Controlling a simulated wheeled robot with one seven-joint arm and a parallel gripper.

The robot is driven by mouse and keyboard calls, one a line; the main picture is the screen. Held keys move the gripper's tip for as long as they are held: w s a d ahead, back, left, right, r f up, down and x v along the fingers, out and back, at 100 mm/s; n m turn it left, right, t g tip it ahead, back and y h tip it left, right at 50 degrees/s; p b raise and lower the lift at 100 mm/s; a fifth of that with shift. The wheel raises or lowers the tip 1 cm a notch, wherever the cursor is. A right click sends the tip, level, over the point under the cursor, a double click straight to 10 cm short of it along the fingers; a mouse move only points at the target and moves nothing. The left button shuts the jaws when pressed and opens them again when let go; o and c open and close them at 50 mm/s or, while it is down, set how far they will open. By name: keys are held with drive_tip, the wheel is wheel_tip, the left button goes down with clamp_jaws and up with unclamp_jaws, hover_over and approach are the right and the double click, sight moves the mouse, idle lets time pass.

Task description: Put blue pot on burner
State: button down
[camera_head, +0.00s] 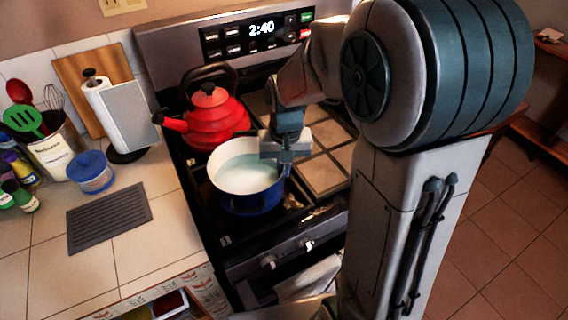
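The blue pot (250,201) has a white inside and stands over the front left part of the stove (195,170). Whether it rests on the burner or is held slightly above it I cannot tell. My gripper (287,160) is at the pot's right rim, pointing down. Its fingertips are partly hidden by the gripper body and the rim, so I cannot tell whether they are closed on the pot. The burner beneath the pot is hidden by it.
A red kettle (212,120) stands on the back left of the stove, close behind the pot. The left counter holds a paper towel holder (124,118), a utensil crock (60,152), a blue-lidded container (92,174) and a dark mat (108,216).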

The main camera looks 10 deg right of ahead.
drive_tip(key=c, duration=2)
unclamp_jaws()
drive_tip(key=shift+f, duration=0.15)
drive_tip(key=o, duration=0.3)
wheel_tip(320, 180, up, 12)
drive_tip(key=s+d+f+t, duration=0.1)
drive_tip(key=s, duration=0.3)
drive_tip(key=s+d+f+t, duration=0.1)
drive_tip(key=s, duration=0.4)
drive_tip(key=s+d+f+n+t, duration=0.1)
drive_tip(key=s, duration=0.4)
drive_tip(key=shift+d+f, duration=0.4)
drive_tip(key=shift+s, duration=0.15)
